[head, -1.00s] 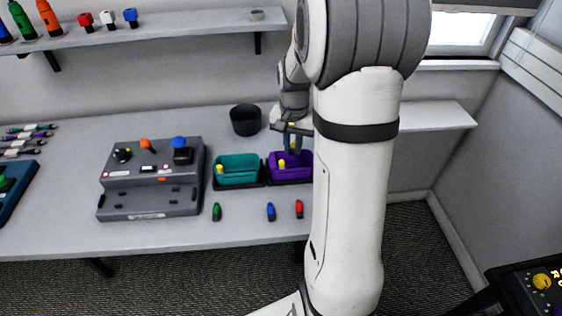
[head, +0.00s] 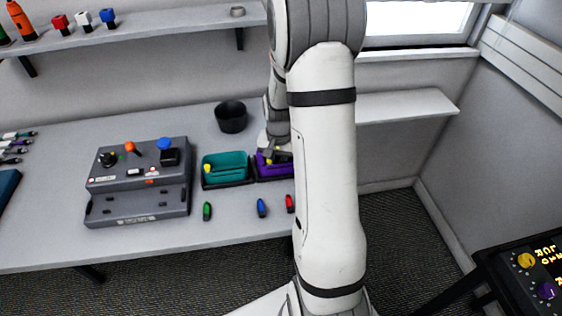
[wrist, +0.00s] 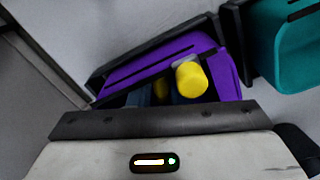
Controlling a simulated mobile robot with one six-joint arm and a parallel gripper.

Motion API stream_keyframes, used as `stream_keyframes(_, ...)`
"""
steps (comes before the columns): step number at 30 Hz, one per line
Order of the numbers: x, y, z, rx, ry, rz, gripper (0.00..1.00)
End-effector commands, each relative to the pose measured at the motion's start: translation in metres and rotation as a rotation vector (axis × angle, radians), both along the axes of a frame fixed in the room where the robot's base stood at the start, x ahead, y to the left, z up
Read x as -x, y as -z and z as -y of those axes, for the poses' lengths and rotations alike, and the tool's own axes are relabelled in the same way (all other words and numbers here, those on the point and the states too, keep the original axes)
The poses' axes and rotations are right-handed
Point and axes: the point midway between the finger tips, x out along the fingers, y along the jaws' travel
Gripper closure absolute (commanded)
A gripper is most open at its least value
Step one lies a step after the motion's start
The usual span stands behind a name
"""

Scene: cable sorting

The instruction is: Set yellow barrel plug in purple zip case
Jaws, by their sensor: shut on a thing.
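The purple zip case (head: 276,171) stands open on the table, right of the teal case. In the wrist view its purple wall (wrist: 222,72) shows just beyond my gripper. In the head view my gripper (head: 277,153) is small and partly hidden at the case.
The teal case (head: 226,168) holds a yellow piece and stands close on the left. Green (head: 207,211), blue (head: 261,208) and red (head: 290,203) pieces lie in front. A black cup (head: 231,117) stands behind; a grey control box (head: 138,185) is left.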

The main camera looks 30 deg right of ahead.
Motion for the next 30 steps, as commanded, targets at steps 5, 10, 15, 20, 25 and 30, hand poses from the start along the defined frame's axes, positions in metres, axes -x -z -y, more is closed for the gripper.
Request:
stream_keyframes(5, 0.000, 0.005, 0.000, 0.000, -0.001, 0.000, 1.00)
stream_keyframes(10, 0.000, 0.003, -0.001, 0.000, -0.001, 0.000, 0.74)
stream_keyframes(15, 0.000, 0.002, -0.001, 0.000, -0.002, 0.000, 0.74)
stream_keyframes(20, -0.001, -0.008, -0.001, 0.001, -0.002, 0.003, 0.74)
stream_keyframes(25, -0.002, -0.041, -0.001, 0.001, -0.002, 0.007, 0.74)
stream_keyframes(30, -0.001, -0.079, -0.001, 0.002, -0.003, 0.006, 0.74)
